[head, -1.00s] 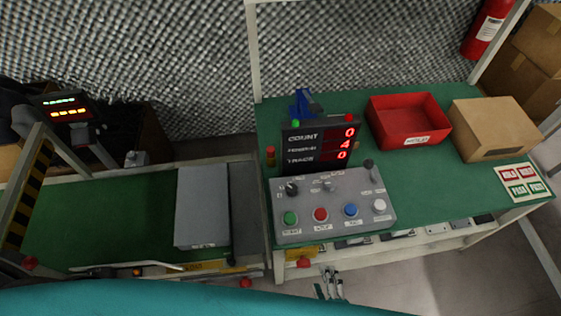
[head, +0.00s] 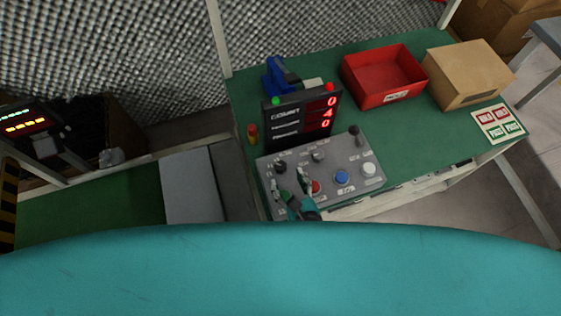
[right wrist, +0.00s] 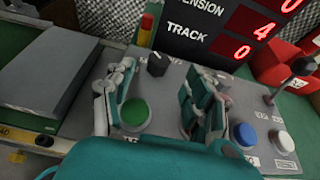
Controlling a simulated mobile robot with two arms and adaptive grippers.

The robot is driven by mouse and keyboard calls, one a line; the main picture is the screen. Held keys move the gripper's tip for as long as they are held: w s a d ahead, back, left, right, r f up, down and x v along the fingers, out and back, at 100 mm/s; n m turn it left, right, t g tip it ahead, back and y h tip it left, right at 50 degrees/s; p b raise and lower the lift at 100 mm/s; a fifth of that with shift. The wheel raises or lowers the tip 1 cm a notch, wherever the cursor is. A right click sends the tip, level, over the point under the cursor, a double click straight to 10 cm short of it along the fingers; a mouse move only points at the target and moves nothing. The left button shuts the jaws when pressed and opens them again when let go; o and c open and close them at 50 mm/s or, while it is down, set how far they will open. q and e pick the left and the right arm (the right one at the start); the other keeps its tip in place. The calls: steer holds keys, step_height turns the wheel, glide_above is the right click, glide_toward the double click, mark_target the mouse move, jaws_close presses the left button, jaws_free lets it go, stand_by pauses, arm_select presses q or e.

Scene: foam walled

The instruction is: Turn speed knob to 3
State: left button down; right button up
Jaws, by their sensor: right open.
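The grey control panel (head: 355,187) sits on the green bench. A black knob (head: 281,167) is at its upper left, and a second knob (head: 319,157) is right of it. Their labels are too small to tell which is speed. My right gripper (head: 289,181) is open and empty over the panel's left part, in front of the left knob. In the right wrist view, that knob (right wrist: 157,63) shows beyond and between the fingers, apart from them. The green button (right wrist: 134,113) shows between the fingers nearer me. The right finger hides part of the panel. My left gripper is out of view.
A display (head: 301,118) reading 0, 4, 0 stands behind the panel. A black lever (head: 354,132) rises at the panel's right. A red bin (head: 383,83) and a cardboard box (head: 468,80) stand farther right. Blue (head: 341,178) and white buttons line the panel's front.

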mark_target(281, 166)
steer(key=x, duration=0.6)
steer(key=shift+w+a+f, duration=0.2)
steer(key=shift+w+f, duration=0.05)
steer(key=shift+w, duration=0.25)
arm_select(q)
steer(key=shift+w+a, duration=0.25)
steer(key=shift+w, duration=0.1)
arm_select(e)
steer(key=shift+c, duration=0.6)
jaws_close()
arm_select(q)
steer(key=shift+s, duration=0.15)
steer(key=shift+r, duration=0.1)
